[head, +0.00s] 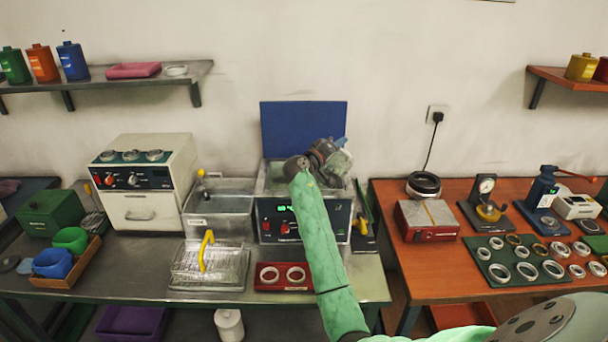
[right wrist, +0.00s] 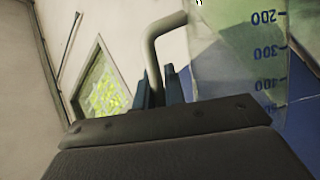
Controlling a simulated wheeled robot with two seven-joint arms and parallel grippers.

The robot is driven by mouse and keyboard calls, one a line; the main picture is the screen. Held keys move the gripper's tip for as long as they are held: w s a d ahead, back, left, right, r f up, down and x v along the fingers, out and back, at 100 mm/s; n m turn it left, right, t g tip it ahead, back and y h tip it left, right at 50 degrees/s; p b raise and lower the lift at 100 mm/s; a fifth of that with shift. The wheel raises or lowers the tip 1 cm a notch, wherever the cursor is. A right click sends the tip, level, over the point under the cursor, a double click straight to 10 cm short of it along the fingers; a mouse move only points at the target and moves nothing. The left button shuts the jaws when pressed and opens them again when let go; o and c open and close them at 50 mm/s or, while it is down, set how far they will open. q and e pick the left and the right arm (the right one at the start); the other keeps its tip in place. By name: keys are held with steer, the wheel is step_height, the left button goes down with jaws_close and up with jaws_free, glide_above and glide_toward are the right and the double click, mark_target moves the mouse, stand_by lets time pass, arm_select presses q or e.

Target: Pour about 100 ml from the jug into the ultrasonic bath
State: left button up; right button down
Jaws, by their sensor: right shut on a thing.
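The ultrasonic bath (head: 274,228) stands on the metal bench, with its blue lid (head: 303,125) raised behind it and green digits lit on its front. My right gripper (head: 338,146) is above the bath opening. The jug (head: 340,163) is clear and mostly hidden behind my gripper in the head view, over the bath. In the right wrist view my fingers (right wrist: 160,92) are shut on the grey jug handle (right wrist: 153,50); the jug wall (right wrist: 235,60) shows marks from 200 to 400. I cannot make out its liquid level or any stream. My left gripper is out of view.
A clear tank (head: 218,212) stands left of the bath, with a wire basket (head: 210,268) with a yellow handle in front. A red tray (head: 284,277) holds two rings before the bath. An oven-like unit (head: 145,185) is at left; a wooden bench (head: 440,258) is at right.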

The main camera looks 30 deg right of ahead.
steer(key=shift+w+r, duration=0.1)
steer(key=shift+a, duration=0.15)
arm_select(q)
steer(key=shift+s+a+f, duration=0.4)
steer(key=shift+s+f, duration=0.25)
arm_select(e)
steer(key=shift+s+a, duration=0.1)
steer(key=shift+s, duration=0.1)
arm_select(q)
steer(key=shift+p, duration=0.4)
arm_select(e)
steer(key=shift+s+a+n, duration=0.15)
steer(key=shift+s+n, duration=0.05)
steer(key=shift+n, duration=0.1)
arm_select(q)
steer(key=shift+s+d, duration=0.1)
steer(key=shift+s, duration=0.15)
arm_select(e)
steer(key=shift+a+h, duration=0.1)
steer(key=shift+h, duration=0.2)
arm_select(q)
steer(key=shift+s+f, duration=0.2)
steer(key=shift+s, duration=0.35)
